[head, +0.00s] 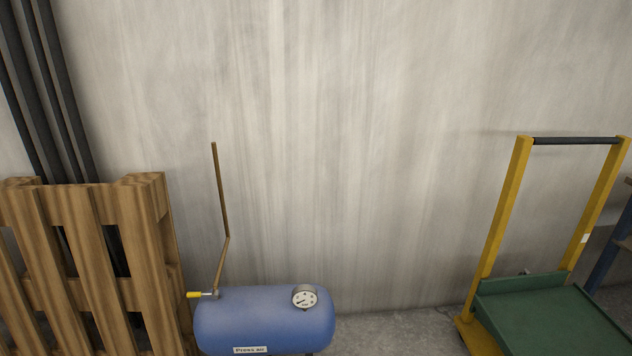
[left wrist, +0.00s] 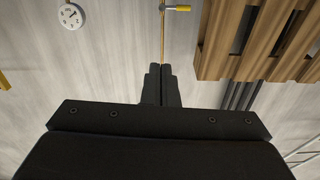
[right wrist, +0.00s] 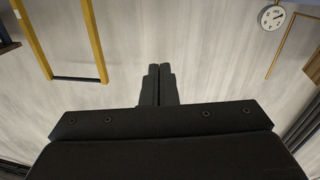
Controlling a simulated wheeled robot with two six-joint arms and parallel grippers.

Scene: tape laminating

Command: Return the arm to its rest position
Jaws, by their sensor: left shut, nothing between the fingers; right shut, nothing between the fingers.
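My left gripper (left wrist: 159,86) shows in the left wrist view, its two black fingers shut together with nothing between them. My right gripper (right wrist: 157,86) shows in the right wrist view, also shut and empty. Neither gripper nor arm shows in the head view. Both wrist views look past the fingers at the grey wall and appear upside down compared with the head view. Neither gripper is seen touching anything.
A blue air tank (head: 262,318) with a gauge (head: 304,296) stands on the floor by the concrete wall (head: 370,130). A wooden pallet (head: 150,250) leans at the left, near dark pipes (head: 60,90). A green cart (head: 545,312) with a yellow frame (head: 505,205) stands at the right.

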